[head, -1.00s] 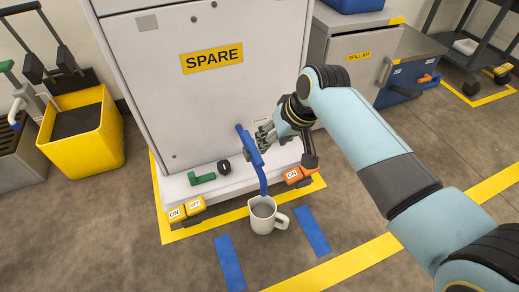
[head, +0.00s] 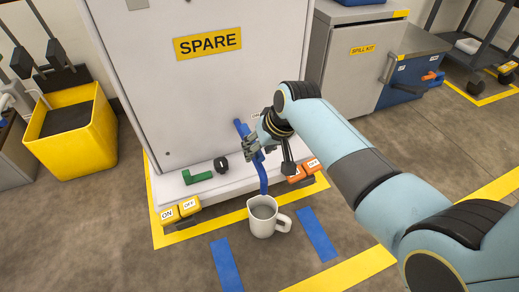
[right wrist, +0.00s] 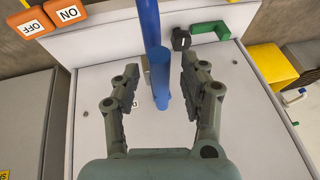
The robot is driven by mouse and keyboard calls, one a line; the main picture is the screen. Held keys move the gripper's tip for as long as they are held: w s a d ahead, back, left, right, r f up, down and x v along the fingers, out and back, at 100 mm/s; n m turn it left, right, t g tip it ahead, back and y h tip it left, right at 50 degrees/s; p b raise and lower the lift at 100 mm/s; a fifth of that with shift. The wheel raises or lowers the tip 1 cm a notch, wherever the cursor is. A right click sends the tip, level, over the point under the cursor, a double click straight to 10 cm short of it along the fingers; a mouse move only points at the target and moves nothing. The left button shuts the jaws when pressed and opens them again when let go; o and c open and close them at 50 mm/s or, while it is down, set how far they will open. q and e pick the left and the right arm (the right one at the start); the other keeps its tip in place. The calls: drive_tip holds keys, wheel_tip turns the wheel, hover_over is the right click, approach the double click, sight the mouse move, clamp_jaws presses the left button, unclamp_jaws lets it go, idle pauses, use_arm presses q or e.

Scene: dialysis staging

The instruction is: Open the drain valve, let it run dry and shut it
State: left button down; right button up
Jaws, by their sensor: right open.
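A blue drain valve handle (head: 241,128) stands out from the lower front of the white SPARE cabinet (head: 171,87). A blue tube (head: 263,181) runs down from it to a grey jug (head: 262,217) on the floor; whether liquid flows cannot be told. My right gripper (head: 256,146) is at the handle and partly covers it. In the right wrist view, the fingers of the right gripper (right wrist: 160,90) are open, one on each side of the blue handle (right wrist: 161,90), with gaps visible. My left gripper is not in view.
Yellow ON and OFF blocks (head: 180,209) sit at the base's left corner, orange ones (head: 312,164) at its right. A green handle (head: 196,177) and a black knob (head: 220,165) are on the ledge. A yellow bin (head: 72,138) stands left. Blue strips (head: 317,234) mark the floor.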

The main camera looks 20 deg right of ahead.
clamp_jaws()
idle(0.5)
